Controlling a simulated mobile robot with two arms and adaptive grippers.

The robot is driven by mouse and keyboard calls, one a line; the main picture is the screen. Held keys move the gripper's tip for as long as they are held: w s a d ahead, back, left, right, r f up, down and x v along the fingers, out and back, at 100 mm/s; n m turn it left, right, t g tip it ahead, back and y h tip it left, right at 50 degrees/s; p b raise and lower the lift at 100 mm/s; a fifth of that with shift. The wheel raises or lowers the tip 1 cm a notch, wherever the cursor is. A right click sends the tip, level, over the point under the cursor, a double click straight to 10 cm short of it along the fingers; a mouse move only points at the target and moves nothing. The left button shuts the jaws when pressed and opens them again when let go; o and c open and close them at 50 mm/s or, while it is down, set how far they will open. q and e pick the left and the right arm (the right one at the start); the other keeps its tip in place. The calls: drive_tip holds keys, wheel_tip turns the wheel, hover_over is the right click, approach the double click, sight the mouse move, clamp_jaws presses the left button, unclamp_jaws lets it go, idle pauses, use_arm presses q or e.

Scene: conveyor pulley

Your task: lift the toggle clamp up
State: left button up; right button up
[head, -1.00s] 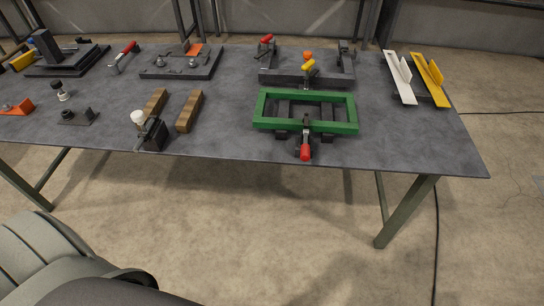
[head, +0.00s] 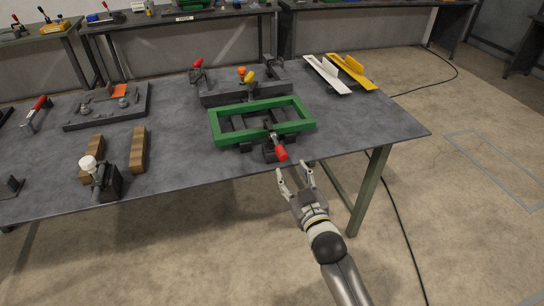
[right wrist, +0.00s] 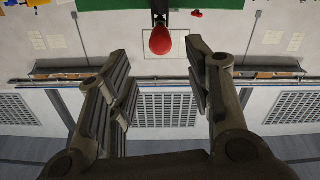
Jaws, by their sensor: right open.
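The toggle clamp with a red handle (head: 279,152) is at the front edge of the table, on the near side of the green frame (head: 262,122). Its handle points down toward the front. My right gripper (head: 295,175) is open and empty, just in front of and below the red handle, apart from it. In the right wrist view the red handle tip (right wrist: 160,41) shows ahead, between and beyond the two open fingers (right wrist: 160,75). My left gripper is not in view.
The grey table (head: 355,125) is clear to the right of the green frame. Wooden blocks (head: 139,150) and a white-knobbed clamp (head: 99,178) stand to the left. White (head: 327,74) and yellow (head: 351,71) angle pieces lie at the back right.

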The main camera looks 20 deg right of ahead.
sight(284, 158)
drive_tip(key=w, duration=0.9)
drive_tip(key=shift+w+a, duration=0.2)
drive_tip(key=shift+w, duration=0.1)
clamp_jaws()
